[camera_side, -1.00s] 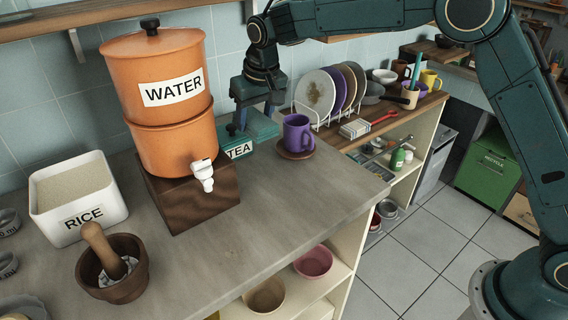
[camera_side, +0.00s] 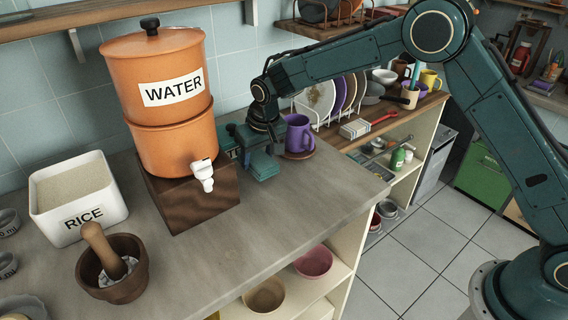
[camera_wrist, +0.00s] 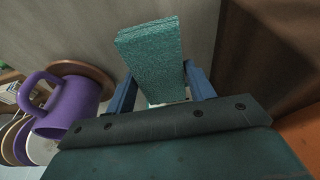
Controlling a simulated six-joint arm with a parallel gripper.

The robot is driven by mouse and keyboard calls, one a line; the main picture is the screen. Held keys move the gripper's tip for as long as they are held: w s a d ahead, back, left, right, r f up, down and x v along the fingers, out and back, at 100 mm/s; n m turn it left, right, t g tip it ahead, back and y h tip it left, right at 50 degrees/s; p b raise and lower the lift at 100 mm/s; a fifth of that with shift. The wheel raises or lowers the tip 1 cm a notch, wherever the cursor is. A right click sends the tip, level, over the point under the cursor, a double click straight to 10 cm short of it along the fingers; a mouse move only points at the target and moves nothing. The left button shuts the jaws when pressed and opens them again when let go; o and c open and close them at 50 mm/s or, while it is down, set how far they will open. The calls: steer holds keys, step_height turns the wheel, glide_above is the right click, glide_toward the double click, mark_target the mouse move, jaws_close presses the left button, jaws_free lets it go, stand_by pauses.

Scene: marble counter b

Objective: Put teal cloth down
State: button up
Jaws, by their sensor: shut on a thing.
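The teal cloth (camera_wrist: 152,50) is a thick, folded pad with a textured face. In the wrist view it sits between the two blue fingers of my gripper (camera_wrist: 161,84), which is shut on it, and it sticks out past the fingertips. In the side view my gripper (camera_side: 262,160) is low over the grey counter, between the water dispenser and the purple mug. The cloth is hard to tell from the gripper there. I cannot tell whether the cloth touches the counter.
The purple mug (camera_side: 299,134) on its saucer stands close right of my gripper. The teal TEA container (camera_side: 232,152) is partly hidden behind it. The orange water dispenser (camera_side: 160,125) on its wooden stand (camera_side: 201,196) is close on the left. The counter in front (camera_side: 280,207) is clear.

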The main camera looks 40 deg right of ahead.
mark_target(260, 159)
steer(key=shift+f, duration=1.7)
steer(key=shift+f, duration=0.15)
steer(key=o, duration=1)
steer(key=v, duration=1.1)
steer(key=shift+r, duration=0.4)
steer(key=shift+s+r, duration=0.15)
steer(key=shift+r, duration=0.1)
